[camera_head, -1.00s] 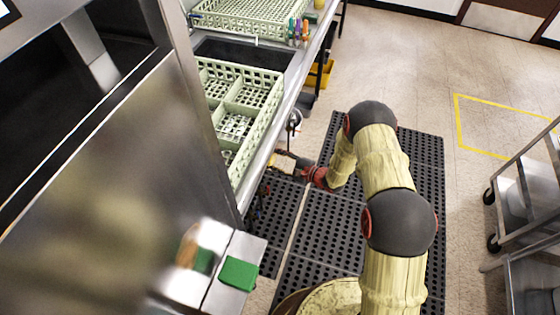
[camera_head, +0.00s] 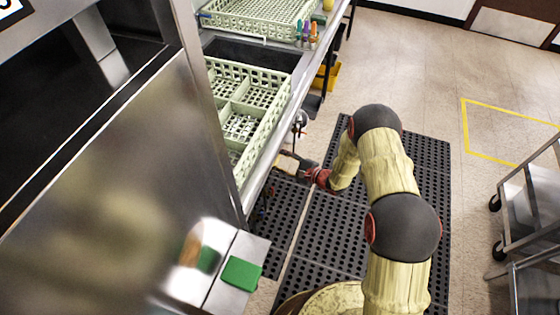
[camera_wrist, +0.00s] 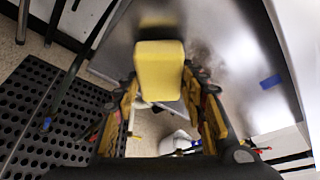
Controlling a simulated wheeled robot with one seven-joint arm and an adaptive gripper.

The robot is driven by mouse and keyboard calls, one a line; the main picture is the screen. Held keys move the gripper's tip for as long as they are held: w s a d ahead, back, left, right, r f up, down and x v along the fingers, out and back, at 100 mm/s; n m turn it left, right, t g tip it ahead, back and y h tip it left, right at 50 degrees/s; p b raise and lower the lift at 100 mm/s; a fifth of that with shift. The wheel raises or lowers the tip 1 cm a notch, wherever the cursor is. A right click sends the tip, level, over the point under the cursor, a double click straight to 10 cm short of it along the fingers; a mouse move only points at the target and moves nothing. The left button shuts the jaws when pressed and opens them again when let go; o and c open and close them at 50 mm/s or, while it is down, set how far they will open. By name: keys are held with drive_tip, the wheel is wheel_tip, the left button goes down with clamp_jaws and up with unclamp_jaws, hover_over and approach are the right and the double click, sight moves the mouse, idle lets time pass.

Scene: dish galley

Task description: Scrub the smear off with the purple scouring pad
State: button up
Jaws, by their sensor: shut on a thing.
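My gripper (camera_wrist: 161,82) is shut on a yellow sponge-like block (camera_wrist: 160,70), which stands out between the fingers in the wrist view. No purple shows clearly on it. In the head view my gripper (camera_head: 300,168) is beside the counter's front edge, above the black mat, with a small pale edge of the block (camera_head: 288,161) visible. No purple scouring pad can be made out elsewhere. A small blue patch (camera_wrist: 271,81) shows on a pale steel surface right of the block in the wrist view; I cannot tell whether it is the smear. The block looks apart from that patch.
A green pad (camera_head: 242,271) lies on a steel ledge at the front. Pale green dish racks (camera_head: 262,77) stand on the counter, with colored bottles (camera_head: 306,34) behind. A large steel panel (camera_head: 120,205) fills the left. A cart (camera_head: 530,190) stands right; the floor between is open.

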drive_tip(key=shift+w+a, duration=0.25)
drive_tip(key=shift+a, duration=0.45)
drive_tip(key=shift+w+d+b, duration=0.1)
drive_tip(key=shift+b, duration=0.2)
